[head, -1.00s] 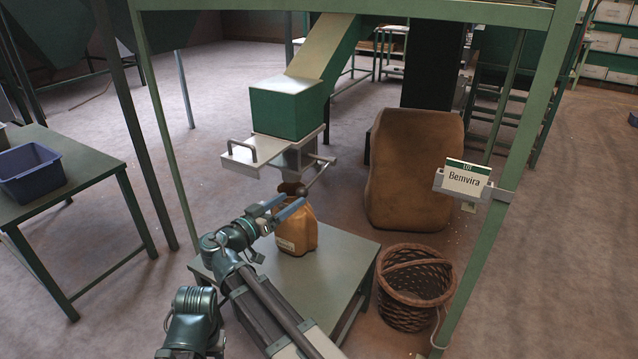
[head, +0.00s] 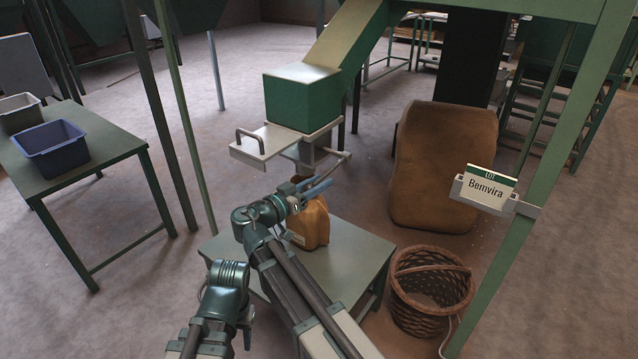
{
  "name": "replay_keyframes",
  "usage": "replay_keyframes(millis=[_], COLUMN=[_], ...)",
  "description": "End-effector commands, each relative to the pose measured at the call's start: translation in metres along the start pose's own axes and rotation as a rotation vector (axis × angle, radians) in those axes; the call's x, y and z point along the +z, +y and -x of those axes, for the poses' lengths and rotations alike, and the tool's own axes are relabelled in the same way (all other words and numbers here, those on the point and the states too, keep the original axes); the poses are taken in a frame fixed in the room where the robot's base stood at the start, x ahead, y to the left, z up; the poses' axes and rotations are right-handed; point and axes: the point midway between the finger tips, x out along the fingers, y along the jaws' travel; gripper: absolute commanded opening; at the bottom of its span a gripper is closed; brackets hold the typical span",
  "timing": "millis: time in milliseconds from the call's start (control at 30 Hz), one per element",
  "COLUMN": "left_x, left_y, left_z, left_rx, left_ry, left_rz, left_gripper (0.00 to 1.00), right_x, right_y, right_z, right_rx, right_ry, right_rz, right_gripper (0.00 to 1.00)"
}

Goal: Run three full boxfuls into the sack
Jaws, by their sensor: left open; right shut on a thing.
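A green measuring box (head: 303,97) hangs under a sloping chute (head: 345,42). A pale metal slide plate (head: 264,143) with a dark handle (head: 250,140) juts from its lower left. Below it is a metal outlet (head: 308,153) with a lever (head: 336,163) on its right. A small orange-brown sack (head: 312,226) stands upright on a low table (head: 352,262) under the outlet, partly behind my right arm. My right gripper (head: 318,187), with bluish fingers, is at the lever's near end, above the sack, and shut on it. My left arm shows at the lower left; its gripper is not visible.
A wicker basket (head: 432,293) stands right of the low table. A large brown sack-like bulk (head: 443,170) is behind. A lot sign reading Bemvira (head: 487,188) hangs on a green post (head: 545,180). A side table (head: 115,150) at left carries a blue bin (head: 57,153) and a grey bin (head: 20,114).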

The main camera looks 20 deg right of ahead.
Motion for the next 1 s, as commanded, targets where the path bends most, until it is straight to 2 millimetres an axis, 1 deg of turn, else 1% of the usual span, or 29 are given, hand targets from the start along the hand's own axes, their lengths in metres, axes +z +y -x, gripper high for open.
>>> replay_keyframes(millis=[33,167,1000], left_x=[0.0,0.0,0.0], left_y=[0.0,0.0,0.0], left_z=[0.0,0.0,0.0], left_rx=[0.0,0.0,0.0], left_ry=[0.0,0.0,0.0], left_rz=[0.0,0.0,0.0], left_gripper=[0.45,0.45,0.45], right_x=[0.0,0.0,-0.0001], right_y=[-0.0001,-0.0001,-0.0002], right_z=[0.0,0.0,0.0], right_rx=[0.0,0.0,-0.001], right_ry=[0.0,0.0,0.0], right_rz=[0.0,0.0,0.0], right_gripper=[0.24,0.01,0.0])
